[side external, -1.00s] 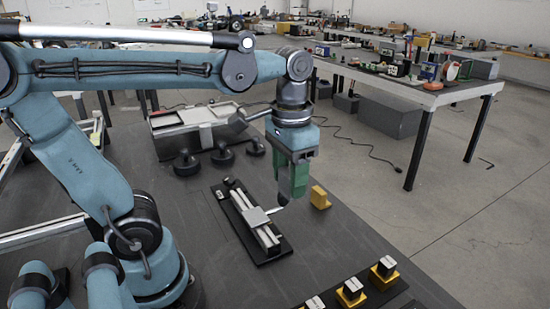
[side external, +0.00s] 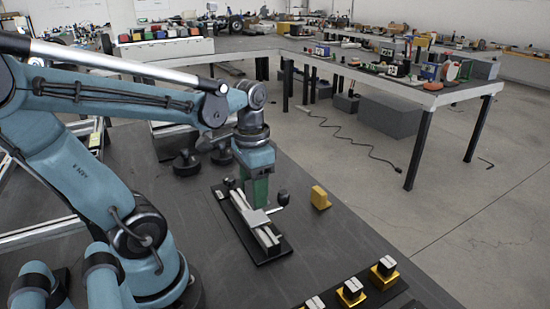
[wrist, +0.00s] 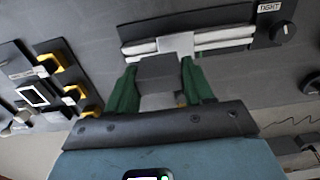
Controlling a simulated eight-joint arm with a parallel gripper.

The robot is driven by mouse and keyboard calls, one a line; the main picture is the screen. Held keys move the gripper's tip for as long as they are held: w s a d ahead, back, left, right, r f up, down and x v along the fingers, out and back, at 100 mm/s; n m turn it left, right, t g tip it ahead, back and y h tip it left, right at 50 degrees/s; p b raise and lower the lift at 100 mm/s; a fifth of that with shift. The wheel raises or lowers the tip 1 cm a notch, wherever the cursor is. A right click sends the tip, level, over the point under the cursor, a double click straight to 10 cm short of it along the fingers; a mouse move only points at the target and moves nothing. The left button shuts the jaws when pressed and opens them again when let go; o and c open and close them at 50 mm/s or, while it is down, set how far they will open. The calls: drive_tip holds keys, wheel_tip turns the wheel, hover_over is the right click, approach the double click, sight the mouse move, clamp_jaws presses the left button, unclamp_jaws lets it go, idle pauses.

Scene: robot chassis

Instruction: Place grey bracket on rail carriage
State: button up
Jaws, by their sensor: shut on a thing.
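The rail carriage (side external: 256,217) is a light grey plate on a pale rail (side external: 267,236) with a black base. It also shows in the wrist view (wrist: 177,43), just beyond my gripper. My gripper (wrist: 158,80), with green fingers, is shut on the grey bracket (wrist: 158,70), which looks like a dark grey block there. In the side view my gripper (side external: 257,192) is low, close behind the carriage. The bracket cannot be made out in that view. Whether the bracket touches the carriage cannot be told.
A lever with a black knob (side external: 283,197) stands right beside the carriage. A knob (wrist: 284,30) labelled TIGHT sits at one rail end. A yellow block (side external: 320,198) stands right of the rail. Several yellow-and-black fixtures (side external: 384,271) line the front edge.

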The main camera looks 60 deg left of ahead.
drive_tip(key=shift+w+a+f, duration=0.1)
drive_tip(key=shift+a+f, duration=0.3)
drive_tip(key=shift+a, duration=0.25)
drive_tip(key=shift+w+a+f, duration=0.1)
drive_tip(key=shift+a+f, duration=0.25)
drive_tip(key=shift+a, duration=0.25)
drive_tip(key=shift+f, duration=2)
drive_tip(key=shift+f, duration=0.1)
drive_tip(key=o, duration=1.1)
drive_tip(key=shift+c, duration=0.2)
wheel_tip(320, 180, up, 12)
drive_tip(key=w+d+f+t, duration=0.4)
drive_tip(key=d+t, duration=0.3)
drive_tip(key=d, duration=0.3)
drive_tip(key=shift+w+f, duration=0.2)
drive_tip(key=shift+w, duration=0.65)
